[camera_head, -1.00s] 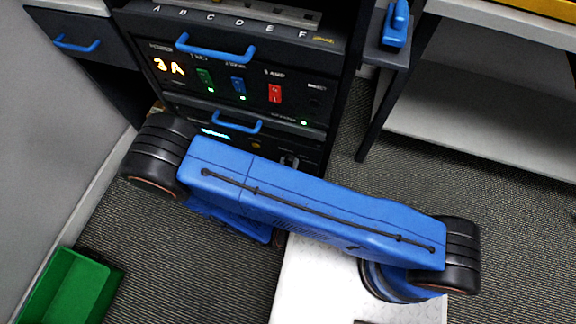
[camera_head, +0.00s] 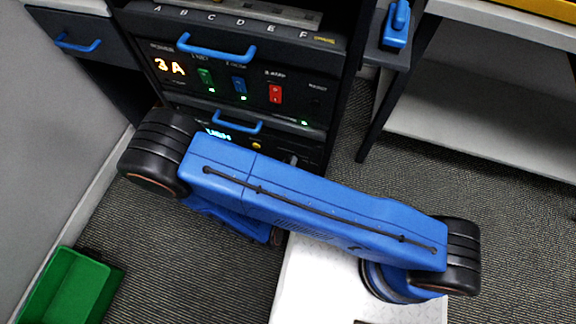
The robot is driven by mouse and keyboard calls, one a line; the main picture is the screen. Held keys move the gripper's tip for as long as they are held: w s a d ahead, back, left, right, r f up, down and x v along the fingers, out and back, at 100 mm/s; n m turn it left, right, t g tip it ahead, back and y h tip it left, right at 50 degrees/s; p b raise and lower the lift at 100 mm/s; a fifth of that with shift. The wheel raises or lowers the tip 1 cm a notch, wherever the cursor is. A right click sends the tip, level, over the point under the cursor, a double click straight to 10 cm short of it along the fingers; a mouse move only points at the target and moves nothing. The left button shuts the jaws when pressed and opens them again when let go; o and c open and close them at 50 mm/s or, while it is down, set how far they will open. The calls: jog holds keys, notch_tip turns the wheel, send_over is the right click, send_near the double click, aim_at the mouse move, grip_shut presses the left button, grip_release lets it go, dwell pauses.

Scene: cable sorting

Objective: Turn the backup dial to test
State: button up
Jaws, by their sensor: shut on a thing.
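The lower rack unit (camera_head: 203,125) has a blue handle (camera_head: 236,122), a lit teal display (camera_head: 219,134) and a small amber button (camera_head: 257,146). A small pale and dark knob-like part (camera_head: 292,159) shows at its right, just above my blue arm; it may be the backup dial. Its setting and any "test" mark cannot be read. My arm crosses in front of the lower part of this unit. My gripper is hidden behind the arm, so its jaws and what they touch do not show.
Above is a panel (camera_head: 317,82) with a lit "3A" readout and green, blue and red switches. A green bin (camera_head: 72,290) stands at lower left. A side shelf with a blue object (camera_head: 396,24) and a table (camera_head: 480,120) are at right. Carpet lies between.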

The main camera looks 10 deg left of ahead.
jog(key=shift+n, duration=0.3)
jog(key=o, duration=1)
jog(key=shift+o, duration=0.2)
jog(key=shift+s, duration=0.1)
jog(key=s, duration=1.7)
jog(key=shift+s+a+r, duration=0.15)
jog(key=shift+a+r, duration=0.2)
jog(key=shift+d, duration=0.1)
